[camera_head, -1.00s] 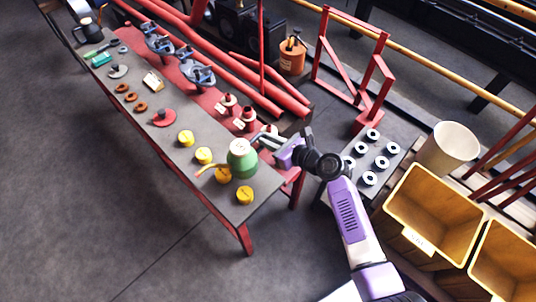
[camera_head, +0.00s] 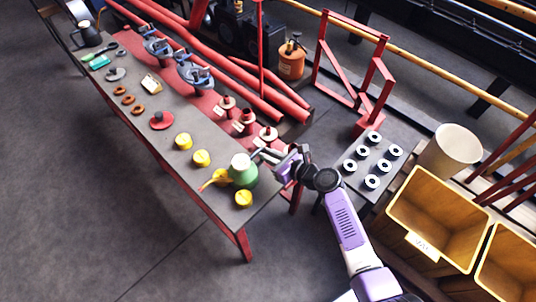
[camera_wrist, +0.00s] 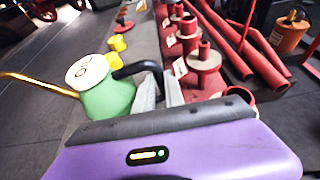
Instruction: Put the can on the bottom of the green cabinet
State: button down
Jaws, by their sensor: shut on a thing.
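The can (camera_head: 243,177) is a green oil can with a white lettered top and a thin yellow spout pointing left. It is at the near right end of the long grey bench (camera_head: 222,214). I cannot tell whether its base touches the bench. My gripper (camera_head: 267,156) reaches it from the right. In the wrist view, my gripper (camera_wrist: 160,90) is shut on the black handle of the can (camera_wrist: 108,100), and the purple gripper body hides the can's base. No green cabinet shows in either view.
Yellow caps (camera_head: 201,158) stand close around the can. Red flanged pipe pieces (camera_head: 268,137) stand behind it. A low table with several metal rings (camera_head: 372,182), a pale bucket (camera_head: 450,150) and wooden bins (camera_head: 437,214) are at right. The floor at left is clear.

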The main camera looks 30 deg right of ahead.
jog(key=c, duration=1.4)
grip_release()
jog(key=shift+r, duration=0.15)
jog(key=p+v, duration=0.2)
jog(key=v, duration=1)
